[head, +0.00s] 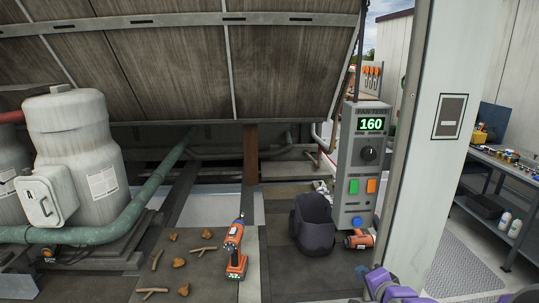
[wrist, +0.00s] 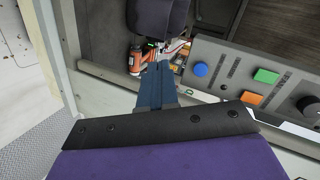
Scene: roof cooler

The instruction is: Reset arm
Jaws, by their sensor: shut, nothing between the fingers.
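My gripper (wrist: 156,84) shows in the wrist view as two blue fingers pressed together, shut and empty. It points toward the foot of the grey control panel, and I see nothing touching its tips. In the head view, purple parts of my arm show at the bottom right edge, and the fingertips cannot be made out there. The panel (head: 345,160) has a green display reading 160, a black knob, and green, orange and blue buttons. It also shows in the wrist view (wrist: 225,68), to the right of my gripper.
A white post (head: 433,130) rises at right, before a shelf. Tanks (head: 75,140) and a green pipe (head: 110,230) occupy the left.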

